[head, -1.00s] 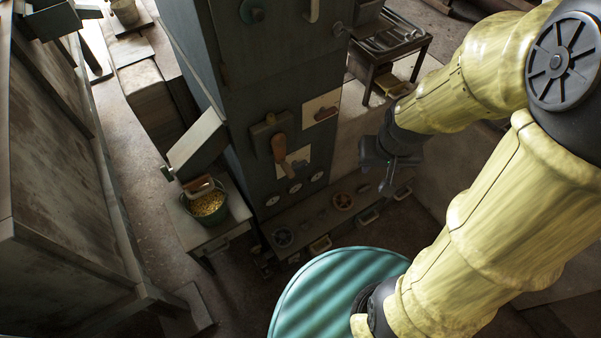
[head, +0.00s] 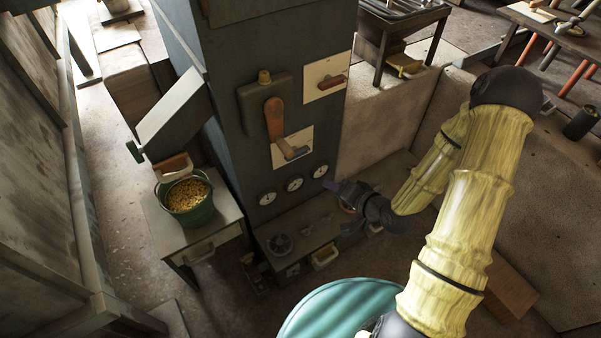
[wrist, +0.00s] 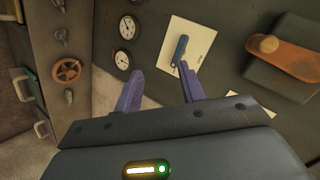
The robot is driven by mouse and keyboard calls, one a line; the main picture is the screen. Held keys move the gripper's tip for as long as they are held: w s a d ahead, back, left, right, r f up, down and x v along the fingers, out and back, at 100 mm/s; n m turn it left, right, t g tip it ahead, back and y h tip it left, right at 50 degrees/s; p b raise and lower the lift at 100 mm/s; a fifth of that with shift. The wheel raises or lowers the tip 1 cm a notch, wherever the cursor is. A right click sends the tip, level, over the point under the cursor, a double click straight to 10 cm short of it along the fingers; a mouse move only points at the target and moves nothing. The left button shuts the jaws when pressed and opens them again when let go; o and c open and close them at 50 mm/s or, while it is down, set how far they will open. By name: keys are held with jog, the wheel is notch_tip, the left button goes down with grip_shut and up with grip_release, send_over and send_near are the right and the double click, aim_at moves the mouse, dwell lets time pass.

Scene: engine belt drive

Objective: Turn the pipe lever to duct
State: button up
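A tall dark cabinet (head: 300,30) carries the levers. A brown-orange lever (head: 274,117) hangs down from a dark box with a yellow knob; it is at the right of the wrist view (wrist: 285,60). Below it, a small lever (head: 293,150) sits on a pale plate; it shows blue in the wrist view (wrist: 180,50). A red handle (head: 332,82) is on another pale plate, upper right. I cannot tell which one is the pipe lever; the plate markings are unreadable. My gripper (wrist: 160,70) is open and empty, apart from the levers. In the head view my gripper (head: 338,190) is right of and below them.
Several gauges (head: 294,184) line the cabinet below the levers. A low ledge (head: 290,235) with a handwheel (wrist: 67,71) runs under them. A green bucket of yellow pieces (head: 187,198) stands on a side table at left. A teal round top (head: 340,310) is in front.

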jog(key=f+m+t+b, duration=0.1)
jog(key=m+t+b, duration=0.1)
jog(key=f+m+t+y+b, duration=0.1)
jog(key=f+m+t+b, duration=0.1)
jog(key=f+m+t+y+b, duration=0.1)
jog(key=m+t+b, duration=0.1)
jog(key=shift+w+a+f+m+b, duration=0.2)
jog(key=shift+a+f+m+b, duration=0.1)
jog(key=shift+f+m, duration=0.1)
jog(key=b+x, duration=0.5)
jog(key=b, duration=0.3)
jog(key=shift+w+f+b, duration=0.15)
jog(key=shift+f+b, duration=0.05)
jog(key=shift+b, duration=0.15)
jog(key=b, duration=0.3)
jog(key=shift+w+a, duration=0.15)
jog(key=shift+a, duration=0.05)
